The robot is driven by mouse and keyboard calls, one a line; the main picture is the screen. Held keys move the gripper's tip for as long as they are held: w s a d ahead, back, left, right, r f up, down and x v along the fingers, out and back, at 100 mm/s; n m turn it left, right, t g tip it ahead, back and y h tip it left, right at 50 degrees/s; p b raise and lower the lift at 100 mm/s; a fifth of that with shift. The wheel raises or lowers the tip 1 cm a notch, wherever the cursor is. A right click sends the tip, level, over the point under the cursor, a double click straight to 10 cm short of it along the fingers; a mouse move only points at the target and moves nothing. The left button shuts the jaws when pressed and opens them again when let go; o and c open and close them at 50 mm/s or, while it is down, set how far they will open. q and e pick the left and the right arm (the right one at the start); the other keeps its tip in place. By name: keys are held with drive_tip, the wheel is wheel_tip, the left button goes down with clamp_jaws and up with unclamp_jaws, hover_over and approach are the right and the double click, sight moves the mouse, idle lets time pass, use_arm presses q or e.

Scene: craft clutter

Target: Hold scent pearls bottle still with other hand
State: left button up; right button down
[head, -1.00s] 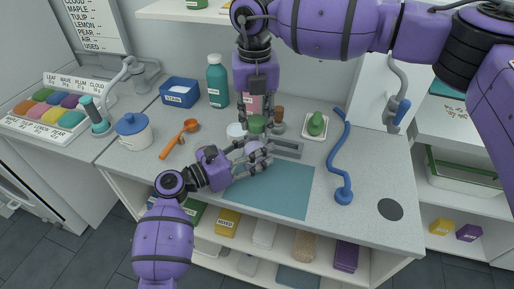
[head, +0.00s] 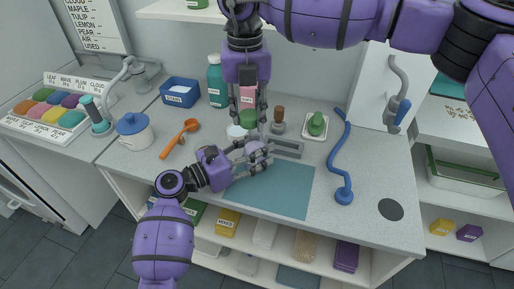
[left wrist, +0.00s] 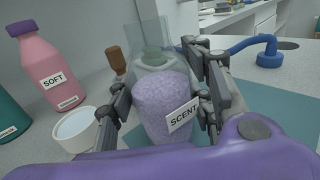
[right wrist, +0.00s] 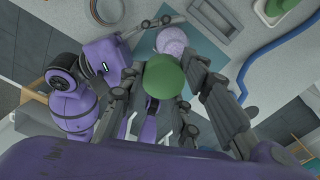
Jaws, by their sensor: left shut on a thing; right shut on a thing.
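The scent pearls bottle (head: 256,154) stands upright by the back edge of the teal mat. In the left wrist view, it is a clear bottle (left wrist: 162,108) of lilac pearls labelled SCENT, its pale translucent neck uncapped. My left gripper (head: 262,158) is shut around the bottle's sides from the front left. My right gripper (head: 249,121) points down from above and is shut on a green cap (head: 248,117). The cap is apart from the bottle, a little behind its mouth. In the right wrist view, the green cap (right wrist: 165,76) hides part of the pearl bottle (right wrist: 171,42).
A white cup (head: 235,131) and pink SOFT bottle (head: 247,97) stand close behind the grippers. The teal mat (head: 270,192) is clear in front.

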use_arm(q)
drive_tip(key=shift+a+f, duration=0.1)
drive_tip(key=shift+f, duration=0.3)
use_arm(e)
drive_tip(key=s+a+r, duration=0.2)
drive_tip(key=s+a, duration=0.2)
drive_tip(key=shift+a+r, duration=0.15)
drive_tip(key=shift+r, duration=0.2)
use_arm(q)
drive_tip(key=o, duration=1.5)
drive_tip(key=shift+r, duration=0.1)
drive_tip(key=shift+w+r, duration=0.1)
use_arm(e)
drive_tip(key=shift+w, duration=0.15)
use_arm(q)
drive_tip(key=shift+r, duration=0.1)
drive_tip(key=v, duration=1.2)
